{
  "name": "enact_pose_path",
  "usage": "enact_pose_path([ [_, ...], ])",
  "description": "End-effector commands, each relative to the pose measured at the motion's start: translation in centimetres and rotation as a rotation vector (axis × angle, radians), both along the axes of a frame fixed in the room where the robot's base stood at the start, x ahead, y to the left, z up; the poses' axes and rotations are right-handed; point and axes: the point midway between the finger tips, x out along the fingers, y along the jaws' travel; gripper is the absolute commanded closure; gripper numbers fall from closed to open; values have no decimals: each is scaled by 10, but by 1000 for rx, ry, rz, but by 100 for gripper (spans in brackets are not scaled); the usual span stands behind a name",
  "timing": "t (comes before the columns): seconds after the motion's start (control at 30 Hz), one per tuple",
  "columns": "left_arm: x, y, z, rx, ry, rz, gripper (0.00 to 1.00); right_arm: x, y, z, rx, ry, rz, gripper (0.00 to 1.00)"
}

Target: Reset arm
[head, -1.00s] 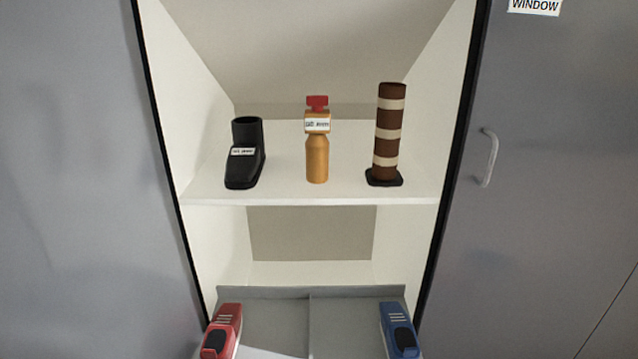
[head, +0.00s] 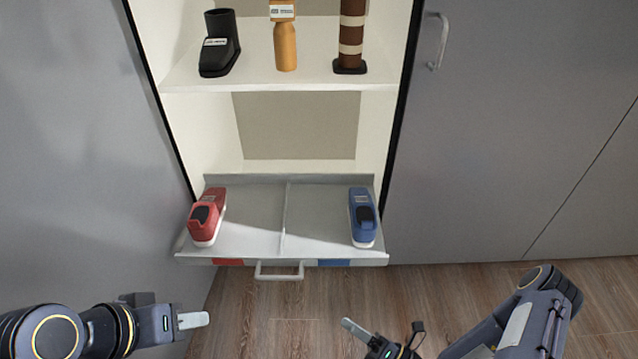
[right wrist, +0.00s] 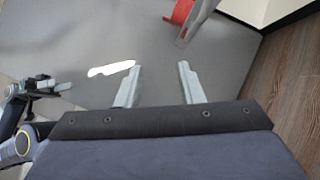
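My left gripper (head: 193,320) is at the lower left of the head view, in front of the cabinet. It points right, and only one pale finger shows clearly, with nothing seen in it. It also shows small at the left edge of the right wrist view (right wrist: 62,87). My right gripper (head: 356,329) is at the bottom centre-right of the head view, below the tray and apart from it. In the right wrist view its two fingers (right wrist: 156,88) are spread, with nothing between them.
A pulled-out grey tray (head: 255,240) with a front handle (head: 280,275) holds a red item (head: 205,218) and a blue item (head: 362,217). Wood floor lies in front.

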Motion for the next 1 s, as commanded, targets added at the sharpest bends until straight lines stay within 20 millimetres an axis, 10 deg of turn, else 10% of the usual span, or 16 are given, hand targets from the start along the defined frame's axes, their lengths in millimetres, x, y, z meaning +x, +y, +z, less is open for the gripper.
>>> enact_pose_path([
  [0.37,0,0,0,0,0,0,64,0,-22,88,-310,-495,290,66],
  [1.0,0,0,0,0,0,0,64,-83,-79,230,-1251,-1857,1044,66],
])
